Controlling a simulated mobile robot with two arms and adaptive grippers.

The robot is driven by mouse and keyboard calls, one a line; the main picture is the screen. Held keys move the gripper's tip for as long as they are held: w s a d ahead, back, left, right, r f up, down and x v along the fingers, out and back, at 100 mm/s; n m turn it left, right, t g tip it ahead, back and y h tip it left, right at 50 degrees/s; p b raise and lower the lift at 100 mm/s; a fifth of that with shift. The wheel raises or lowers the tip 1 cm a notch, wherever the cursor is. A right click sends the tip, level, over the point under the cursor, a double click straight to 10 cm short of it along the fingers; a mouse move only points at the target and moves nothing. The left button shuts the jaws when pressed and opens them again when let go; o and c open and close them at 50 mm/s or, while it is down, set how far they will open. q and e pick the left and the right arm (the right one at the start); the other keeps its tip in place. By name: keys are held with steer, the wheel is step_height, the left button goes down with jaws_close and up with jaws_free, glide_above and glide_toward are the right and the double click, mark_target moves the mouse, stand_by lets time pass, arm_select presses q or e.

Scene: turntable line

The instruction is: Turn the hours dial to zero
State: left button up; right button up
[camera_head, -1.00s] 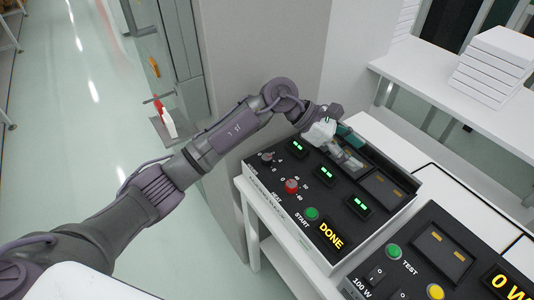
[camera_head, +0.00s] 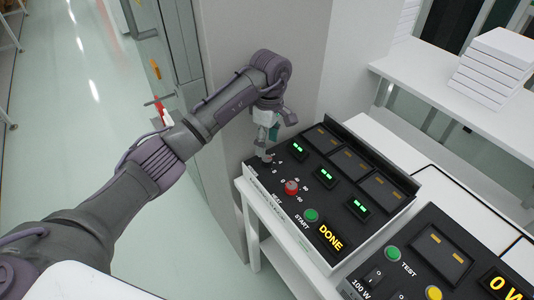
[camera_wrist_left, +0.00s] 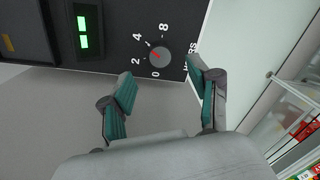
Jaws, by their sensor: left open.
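The hours dial (camera_wrist_left: 160,56) is a small round grey knob with a red mark, on the black panel in the left wrist view. Figures 0, 2, 4 and 8 stand around it. The red mark points up-left, roughly towards the 4. My left gripper (camera_wrist_left: 161,76) is open, with its teal-padded fingers on either side below the dial, not closed on it. In the head view my left gripper (camera_head: 266,150) hangs pointing down over the panel's left corner and largely hides the dial. My right gripper is not in view.
The black panel (camera_head: 318,206) also carries a red knob (camera_head: 291,187), a green START button (camera_head: 311,214), green displays and a DONE sign (camera_head: 331,236). A second panel (camera_head: 425,262) stands at right. A grey pillar (camera_head: 240,100) rises behind the arm.

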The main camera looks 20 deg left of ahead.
mark_target(267, 158)
arm_select(q)
steer(key=shift+s+f+p, duration=0.15)
steer(key=shift+f+p, duration=0.25)
steer(key=shift+f, duration=2.35)
steer(key=c, duration=1.2)
steer(key=shift+o, duration=0.2)
